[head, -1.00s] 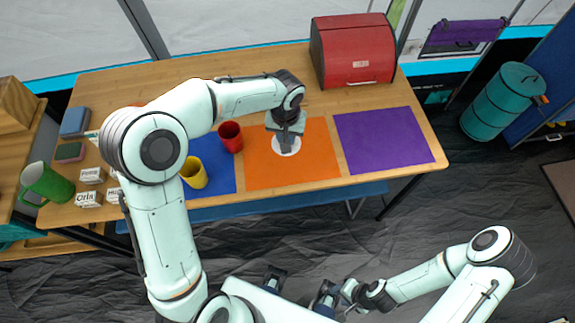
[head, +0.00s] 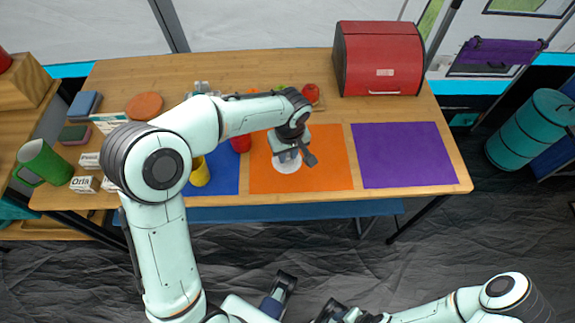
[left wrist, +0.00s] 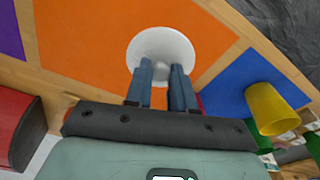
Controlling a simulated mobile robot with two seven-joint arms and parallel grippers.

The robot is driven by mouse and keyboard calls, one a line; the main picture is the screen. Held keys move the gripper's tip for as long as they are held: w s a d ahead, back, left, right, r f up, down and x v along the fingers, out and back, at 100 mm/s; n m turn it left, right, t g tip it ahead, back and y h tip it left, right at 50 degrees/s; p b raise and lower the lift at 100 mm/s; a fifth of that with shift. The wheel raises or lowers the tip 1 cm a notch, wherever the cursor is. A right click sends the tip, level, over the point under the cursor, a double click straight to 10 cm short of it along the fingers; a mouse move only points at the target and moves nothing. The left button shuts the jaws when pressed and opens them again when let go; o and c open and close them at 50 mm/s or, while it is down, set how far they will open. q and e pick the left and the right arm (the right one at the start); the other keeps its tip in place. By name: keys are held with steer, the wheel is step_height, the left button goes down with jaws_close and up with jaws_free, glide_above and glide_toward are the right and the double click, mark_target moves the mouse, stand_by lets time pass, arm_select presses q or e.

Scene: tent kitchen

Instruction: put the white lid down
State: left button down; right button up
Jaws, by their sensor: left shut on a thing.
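The white lid (head: 286,168) is a round disc at the orange mat (head: 325,177). In the left wrist view the lid (left wrist: 172,42) shows its knob between my fingers. My left gripper (head: 288,157) comes from above and is shut on the lid's knob; it also shows in the left wrist view (left wrist: 162,75). The lid looks flat over the mat, near its left half. I cannot tell whether it touches the mat. My right arm is low at the bottom right of the head view, away from the table; its finger state is unclear.
A blue mat (head: 227,180) with a yellow cup (head: 200,175) and a red cup (head: 241,144) lies left. A bare purple mat (head: 405,155) lies right. A red bread box (head: 379,60) stands behind. A green mug (head: 42,162) and small boxes are far left.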

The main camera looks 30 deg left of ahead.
mark_target(288, 161)
arm_select(q)
steer(key=shift+f+b, duration=0.45)
steer(key=shift+f, duration=2.65)
steer(key=shift+f, duration=0.1)
steer(key=c, duration=1)
jaws_free()
steer(key=shift+o, duration=0.2)
steer(key=shift+r, duration=0.5)
steer(key=r, duration=0.3)
steer(key=r+p, duration=0.1)
steer(key=r, duration=0.3)
steer(key=s+d+r, duration=0.1)
steer(key=r, duration=0.3)
steer(key=shift+d+r+p, duration=0.1)
steer(key=shift+p, duration=0.25)
